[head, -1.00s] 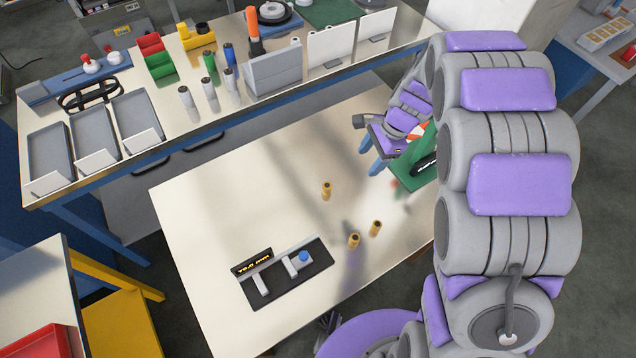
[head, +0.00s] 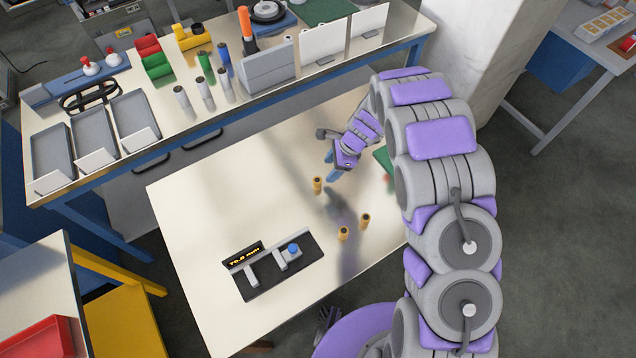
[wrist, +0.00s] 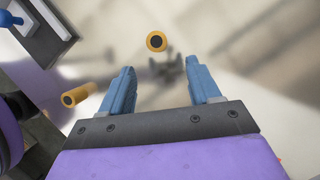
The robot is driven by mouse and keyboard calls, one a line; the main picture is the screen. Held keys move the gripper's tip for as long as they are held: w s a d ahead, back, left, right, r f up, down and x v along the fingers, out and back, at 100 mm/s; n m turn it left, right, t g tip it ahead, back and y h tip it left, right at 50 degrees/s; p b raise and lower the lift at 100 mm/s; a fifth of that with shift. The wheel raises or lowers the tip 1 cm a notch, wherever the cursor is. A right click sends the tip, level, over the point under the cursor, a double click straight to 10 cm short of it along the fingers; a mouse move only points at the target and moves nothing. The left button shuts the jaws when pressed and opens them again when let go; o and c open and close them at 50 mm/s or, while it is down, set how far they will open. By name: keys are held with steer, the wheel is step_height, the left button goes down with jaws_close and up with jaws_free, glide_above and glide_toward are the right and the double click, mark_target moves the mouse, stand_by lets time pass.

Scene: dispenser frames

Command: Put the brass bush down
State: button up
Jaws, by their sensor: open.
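Three brass bushes stand upright on the cream table (head: 210,290): one farther back (head: 317,185), one in front (head: 343,233) and one to its right (head: 365,221). My gripper (head: 332,174) is above the table, just right of the back bush in the head view. In the wrist view my gripper (wrist: 160,68) is open, with nothing between its two blue fingers. One bush (wrist: 157,41) shows end-on beyond the gap between the fingertips, apart from them. Another bush (wrist: 78,95) shows left of the left finger.
A black gauge with a lit display and blue knob (head: 272,267) lies at the table's front left. A green thing (head: 384,158) is partly hidden behind my arm. A workbench with trays (head: 95,150) and coloured cylinders stands behind.

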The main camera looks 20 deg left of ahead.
mark_target(318, 180)
steer(key=shift+s+f, duration=0.2)
steer(key=shift+f, duration=0.5)
steer(key=shift+a+f, duration=0.1)
steer(key=shift+f, duration=0.25)
steer(key=a+f, duration=0.2)
steer(key=a, duration=0.1)
steer(key=a+f, duration=0.1)
steer(key=shift+s+a, duration=0.35)
steer(key=shift+a, duration=0.05)
steer(key=shift+s+d+f+b, duration=0.15)
steer(key=shift+s+d+f, duration=0.1)
steer(key=shift+f, duration=0.35)
steer(key=shift+s+d+f+b, duration=0.15)
steer(key=shift+d+f, duration=0.1)
steer(key=shift+f, duration=0.35)
steer(key=shift+d+r, duration=0.1)
steer(key=shift+d, duration=0.55)
steer(key=shift+a+f, duration=0.25)
steer(key=shift+a, duration=0.65)
steer(key=shift+c, duration=1.4)
steer(key=shift+a, duration=0.4)
steer(key=c, duration=0.3)
steer(key=shift+d, duration=0.65)
jaws_close()
